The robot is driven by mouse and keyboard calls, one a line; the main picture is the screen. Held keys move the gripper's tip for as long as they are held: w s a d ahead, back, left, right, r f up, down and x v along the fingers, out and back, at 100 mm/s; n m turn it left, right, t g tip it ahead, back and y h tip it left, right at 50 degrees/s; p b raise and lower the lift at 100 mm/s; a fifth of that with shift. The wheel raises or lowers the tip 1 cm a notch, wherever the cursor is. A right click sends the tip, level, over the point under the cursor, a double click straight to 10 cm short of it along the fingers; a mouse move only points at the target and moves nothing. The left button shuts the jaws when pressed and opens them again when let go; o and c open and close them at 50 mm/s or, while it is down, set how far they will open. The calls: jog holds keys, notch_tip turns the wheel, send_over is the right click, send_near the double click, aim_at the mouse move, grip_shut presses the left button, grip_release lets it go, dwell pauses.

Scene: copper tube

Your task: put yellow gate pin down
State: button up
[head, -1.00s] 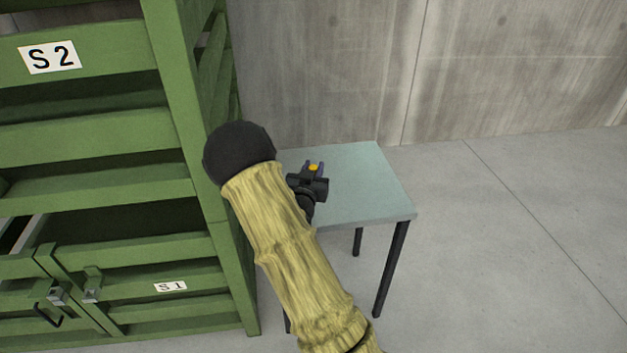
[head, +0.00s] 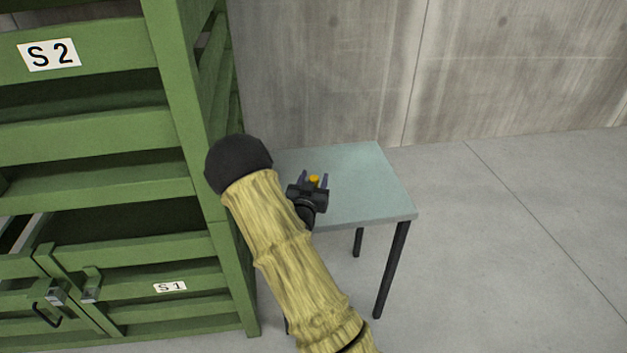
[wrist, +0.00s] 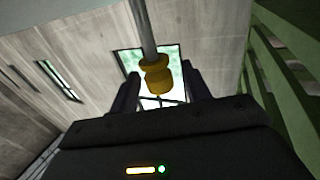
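The yellow gate pin (head: 314,181) shows in the head view as a small yellow head over the small table's top (head: 365,190). In the wrist view its yellow grooved head (wrist: 157,76) is near, with a grey shaft running away toward the top edge. My gripper (head: 315,179) is open, one finger on each side of the yellow head. In the wrist view (wrist: 160,88) gaps show between the head and both fingers. The shaft is hidden in the head view. I cannot tell whether the pin touches the table.
A green rack (head: 185,120) with S2 and S1 labels stands close at the left of the table. A concrete wall (head: 420,70) is behind. The table's right part is bare, and the floor (head: 510,230) at the right is clear.

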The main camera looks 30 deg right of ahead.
jog(key=shift+r, duration=0.1)
jog(key=shift+r, duration=0.15)
jog(key=v, duration=1.2)
dwell(0.3)
